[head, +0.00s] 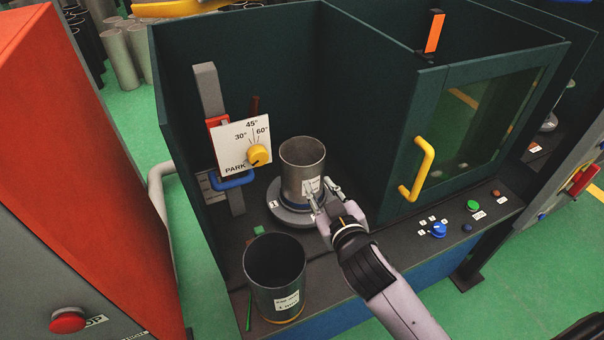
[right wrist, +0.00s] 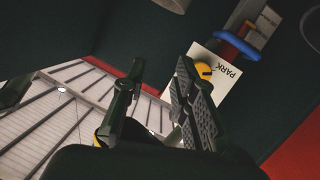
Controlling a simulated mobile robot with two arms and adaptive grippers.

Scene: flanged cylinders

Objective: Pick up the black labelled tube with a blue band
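A grey-black metallic tube (head: 303,160) with a white label and a blue band near its foot stands upright on a round grey base (head: 290,217) in the green-walled bay in the head view. My right gripper (head: 322,190) is in front of its label side, fingers pointing at it. Whether they touch it is unclear. In the right wrist view the two fingers (right wrist: 158,95) are apart with a gap between them, and no tube shows between them. A second dark tube (head: 275,285), labelled and with an orange-yellow band at its foot, stands nearer at the left. My left gripper is out of view.
A white dial plate (head: 238,143) with a yellow knob stands behind the tubes, its lettering reading PARK. A windowed door (head: 480,115) with a yellow handle (head: 420,170) is on the right. Coloured buttons (head: 440,229) lie on the front ledge. An orange-red cabinet (head: 75,110) is left.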

